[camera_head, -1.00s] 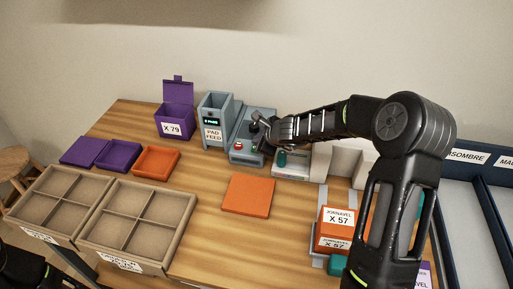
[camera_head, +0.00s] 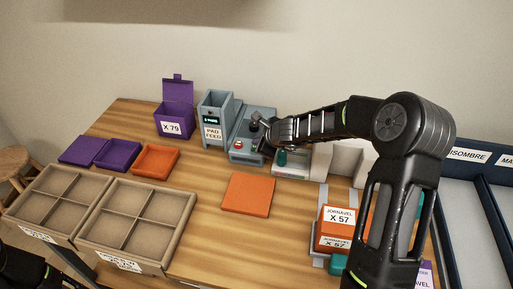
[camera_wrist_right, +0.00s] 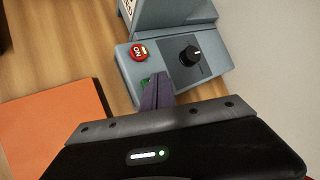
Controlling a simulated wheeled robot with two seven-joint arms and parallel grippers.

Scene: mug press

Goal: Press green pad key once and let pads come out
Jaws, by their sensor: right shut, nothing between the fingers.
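The grey pad feed machine (camera_head: 214,112) stands at the back of the table with a hopper, a small lit display and a PAD FEED label. Its low panel carries a red key (camera_head: 239,144), which also shows in the right wrist view (camera_wrist_right: 138,51) beside a black knob (camera_wrist_right: 190,55). The green key (camera_wrist_right: 145,83) shows only as a sliver there, mostly covered by my fingers. My right gripper (camera_wrist_right: 157,92) is shut and empty, with its tips at the green key. I cannot tell if the key is pressed down. My left gripper is out of view.
A purple box (camera_head: 174,121) marked X 79 stands left of the machine. Purple trays (camera_head: 118,155) and an orange tray (camera_head: 155,160) lie in front. An orange slab (camera_head: 248,193) lies mid-table. Divided bins (camera_head: 137,223) line the front left. Orange JORNAVEL boxes (camera_head: 335,229) stand right.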

